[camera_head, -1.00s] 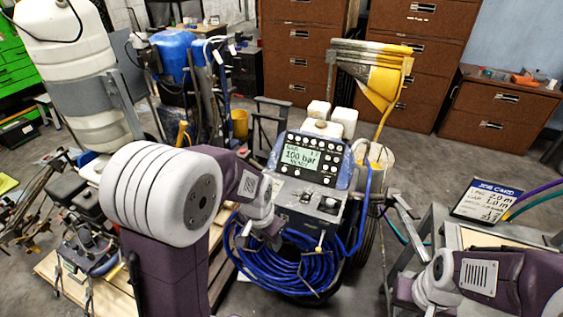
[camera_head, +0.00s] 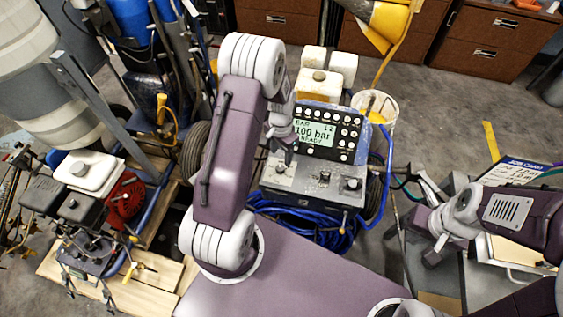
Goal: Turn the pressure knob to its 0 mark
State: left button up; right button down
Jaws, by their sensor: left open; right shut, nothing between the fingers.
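The line striper's grey control panel (camera_head: 303,184) carries several knobs. A left knob (camera_head: 281,169), a middle one (camera_head: 324,176) and a dark right one (camera_head: 352,184) show. I cannot read their marks or tell which is the pressure knob. My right gripper (camera_head: 431,256) is shut and empty, right of the striper near the grey cart.
A blue hose coil (camera_head: 313,233) hangs below the panel. A job card (camera_head: 513,172) stands on the cart at right. A wooden pallet (camera_head: 62,268) with an engine unit lies at left. A white bucket (camera_head: 377,105) stands behind the striper.

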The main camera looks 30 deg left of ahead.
aim_at(280, 167)
pick_arm(q)
jog(key=f, duration=0.8)
jog(key=shift+w+a+p, duration=0.2)
jog(key=shift+a+p, duration=0.15)
jog(key=shift+d+f, duration=0.1)
jog(key=shift+f, duration=0.5)
grip_shut()
